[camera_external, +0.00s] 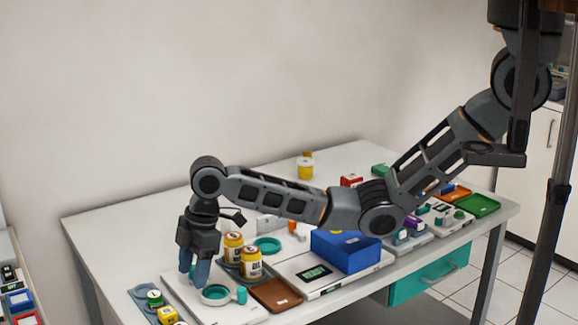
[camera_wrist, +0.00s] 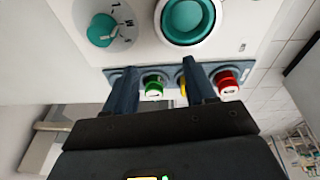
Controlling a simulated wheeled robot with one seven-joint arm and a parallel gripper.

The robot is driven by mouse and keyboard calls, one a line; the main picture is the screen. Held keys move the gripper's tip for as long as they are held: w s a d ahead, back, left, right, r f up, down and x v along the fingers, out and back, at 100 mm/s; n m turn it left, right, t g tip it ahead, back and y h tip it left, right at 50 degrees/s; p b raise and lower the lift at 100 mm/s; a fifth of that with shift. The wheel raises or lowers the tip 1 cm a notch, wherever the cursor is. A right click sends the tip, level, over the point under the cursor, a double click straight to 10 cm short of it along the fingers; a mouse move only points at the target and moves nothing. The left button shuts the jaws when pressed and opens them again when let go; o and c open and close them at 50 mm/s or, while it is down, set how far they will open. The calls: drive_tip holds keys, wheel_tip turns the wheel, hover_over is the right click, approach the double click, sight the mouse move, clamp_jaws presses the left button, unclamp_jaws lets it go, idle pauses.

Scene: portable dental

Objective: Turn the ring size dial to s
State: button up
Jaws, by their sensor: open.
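The ring size dial (camera_wrist: 101,30) is a round teal knob on a white panel, at the upper left of the wrist view. Small dark marks, one like an M, stand to its right. A light line on the knob seems to point toward them, but I cannot tell which mark it meets. My gripper (camera_wrist: 161,66) is open and empty, its two dark blue fingers apart, below and right of the dial in that view. In the external view my gripper (camera_external: 200,275) points down over the white device (camera_external: 226,314); its fingers largely hide the dial there.
A teal ring (camera_external: 215,293) sits on the device's front part. A tray of small jars, with a green one (camera_wrist: 152,84) and a red one (camera_wrist: 226,82), lies beside it. Yellow cans (camera_external: 251,264), a brown tray (camera_external: 276,294) and a blue box (camera_external: 346,249) stand to the right.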

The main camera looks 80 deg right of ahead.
sight(194, 267)
drive_tip(key=d+r, duration=0.1)
drive_tip(key=d, duration=0.1)
drive_tip(key=w+d+r+n+g+h, duration=0.1)
drive_tip(key=d, duration=0.1)
drive_tip(key=w+d+r+n+g, duration=0.1)
drive_tip(key=d+r, duration=0.1)
drive_tip(key=shift+w+d+b, duration=0.2)
drive_tip(key=shift+d+b, duration=0.1)
drive_tip(key=shift+d, duration=0.1)
wheel_tip(194, 267, down, 8)
drive_tip(key=shift+r, duration=0.25)
clamp_jaws()
